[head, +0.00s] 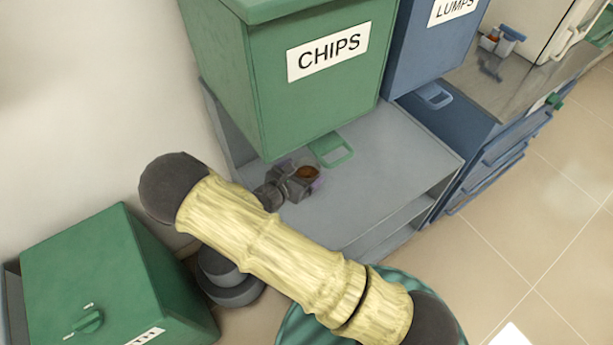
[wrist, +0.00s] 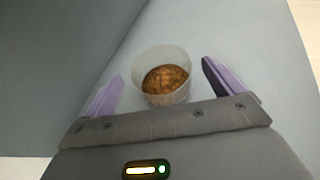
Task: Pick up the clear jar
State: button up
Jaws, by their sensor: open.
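The clear jar (wrist: 162,62) is a small see-through cup with brown contents, standing on a grey surface. In the wrist view it sits between the two purple fingers of my gripper (wrist: 163,84), with a gap showing on each side. My gripper is open. In the head view, the jar (head: 307,171) shows just beyond my gripper (head: 306,181), on the grey shelf (head: 385,180) below the green CHIPS bin. My gripper's body hides part of the jar there. Whether a finger touches it I cannot tell.
The green CHIPS bin (head: 305,85) overhangs the shelf, with a green handle (head: 332,150) near the jar. A blue LUMPS bin (head: 432,45) stands to its right. A green box (head: 105,280) is at the lower left. The right part of the shelf is clear.

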aim_at(313, 161)
jog(key=x, duration=0.4)
jog(key=shift+w+d, duration=0.3)
jog(key=shift+r, duration=0.1)
jog(key=shift+c, duration=0.4)
jog(key=c, duration=1.2)
jog(key=shift+r, duration=0.5)
jog(key=shift+s+a+r, duration=0.15)
jog(key=shift+r, duration=0.45)
jog(key=shift+s+a+r, duration=0.15)
jog(key=shift+s+r, duration=0.05)
jog(key=shift+r, duration=0.45)
jog(key=s+a, duration=0.9)
jog(key=s, duration=0.5)
jog(key=shift+s+a, duration=0.2)
jog(key=shift+a, duration=0.05)
